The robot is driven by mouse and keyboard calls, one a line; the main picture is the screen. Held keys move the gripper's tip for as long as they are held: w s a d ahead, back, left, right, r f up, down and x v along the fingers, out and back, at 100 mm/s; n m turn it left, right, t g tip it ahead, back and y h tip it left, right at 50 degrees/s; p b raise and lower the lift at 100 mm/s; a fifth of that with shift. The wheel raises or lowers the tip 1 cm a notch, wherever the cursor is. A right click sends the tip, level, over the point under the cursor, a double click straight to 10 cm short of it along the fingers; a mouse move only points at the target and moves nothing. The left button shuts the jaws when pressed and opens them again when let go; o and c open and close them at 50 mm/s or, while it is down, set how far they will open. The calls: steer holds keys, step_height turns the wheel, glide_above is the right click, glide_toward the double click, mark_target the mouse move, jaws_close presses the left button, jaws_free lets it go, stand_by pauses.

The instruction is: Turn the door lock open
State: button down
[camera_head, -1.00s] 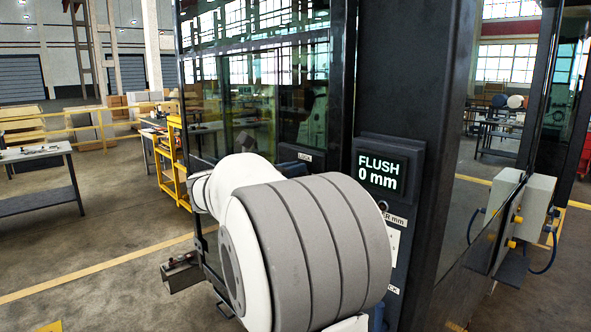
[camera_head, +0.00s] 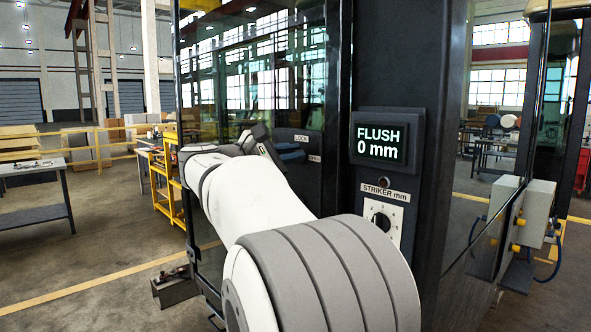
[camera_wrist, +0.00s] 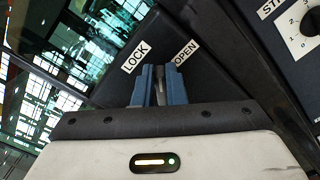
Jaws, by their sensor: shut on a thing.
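The door lock is a small grey piece (camera_wrist: 160,72) on the dark door panel, mostly hidden between my gripper's blue fingers. My gripper (camera_wrist: 159,88) is shut on it. A LOCK label (camera_wrist: 135,57) lies to the left of the fingertips and an OPEN label (camera_wrist: 186,52) to the right in the wrist view. In the head view, my gripper (camera_head: 289,154) reaches the door's dark panel beside the LOCK label (camera_head: 303,138). The lock itself is too small and covered to make out there, and its exact angle cannot be told.
A display (camera_head: 388,140) reading FLUSH 0 mm is on the dark post to the right. A STRIKER mm dial (camera_head: 381,218) sits below it. Glass panes (camera_head: 250,80) fill the door. A yellow cart (camera_head: 165,180) and a grey table (camera_head: 40,180) stand to the left.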

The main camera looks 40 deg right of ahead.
steer(key=m+b, duration=0.2)
steer(key=f+m+b, duration=0.1)
steer(key=b, duration=0.1)
steer(key=m+b, duration=0.2)
steer(key=shift+s+f+m, duration=0.15)
steer(key=shift+f+m, duration=0.15)
steer(key=shift+f, duration=0.05)
steer(key=m+b, duration=0.3)
steer(key=shift+f+b, duration=0.1)
steer(key=shift+b, duration=0.2)
steer(key=shift+m, duration=0.4)
steer(key=c, duration=1.7)
jaws_free()
steer(key=shift+a, duration=0.2)
steer(key=shift+c, duration=0.2)
steer(key=shift+o, duration=1.3)
steer(key=shift+s+r, duration=0.1)
steer(key=shift+r, duration=0.15)
steer(key=a, duration=0.7)
steer(key=shift+s+a, duration=0.3)
steer(key=shift+a, duration=0.1)
